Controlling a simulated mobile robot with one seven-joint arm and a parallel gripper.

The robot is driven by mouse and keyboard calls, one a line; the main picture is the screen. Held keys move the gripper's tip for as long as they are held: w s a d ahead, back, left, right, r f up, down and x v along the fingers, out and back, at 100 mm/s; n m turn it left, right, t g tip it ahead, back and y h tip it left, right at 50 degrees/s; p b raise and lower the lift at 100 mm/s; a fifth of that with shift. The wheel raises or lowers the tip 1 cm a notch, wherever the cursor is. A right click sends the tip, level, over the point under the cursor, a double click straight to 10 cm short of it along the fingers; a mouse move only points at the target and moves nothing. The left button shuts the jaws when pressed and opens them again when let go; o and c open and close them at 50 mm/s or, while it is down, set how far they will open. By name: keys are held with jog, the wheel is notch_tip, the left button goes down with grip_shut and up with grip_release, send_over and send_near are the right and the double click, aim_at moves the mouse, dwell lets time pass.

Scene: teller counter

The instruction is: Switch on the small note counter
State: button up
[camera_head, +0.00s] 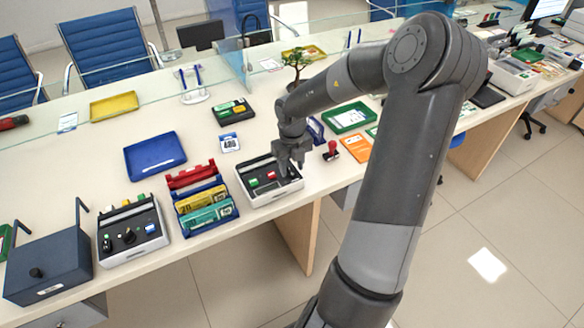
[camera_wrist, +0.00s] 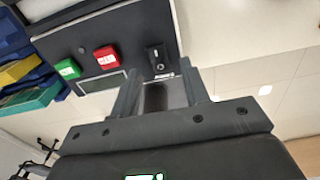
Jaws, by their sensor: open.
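The machine below my gripper looks like the small note counter (camera_head: 271,196), a pale box with a dark sloped top at the counter's front edge. In the wrist view its dark panel (camera_wrist: 120,28) carries a green button (camera_wrist: 68,68), a red button (camera_wrist: 106,57), a small display (camera_wrist: 102,83) and a black switch (camera_wrist: 156,56). My gripper (camera_head: 291,168) is open and empty over the panel's right part. In the wrist view the black switch lies just beyond and between the fingertips (camera_wrist: 158,72). I cannot tell whether the fingers touch the panel or which way the switch is set.
Racks of banknote bundles (camera_head: 205,208) stand close to the machine's left. Further left is another device with knobs (camera_head: 132,232) and a dark box (camera_head: 48,268). A red-handled stamp (camera_head: 332,150) stands to the right. A blue tray (camera_head: 154,155) lies behind. A glass screen runs along the back.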

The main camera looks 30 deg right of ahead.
jog(key=shift+f, duration=0.6)
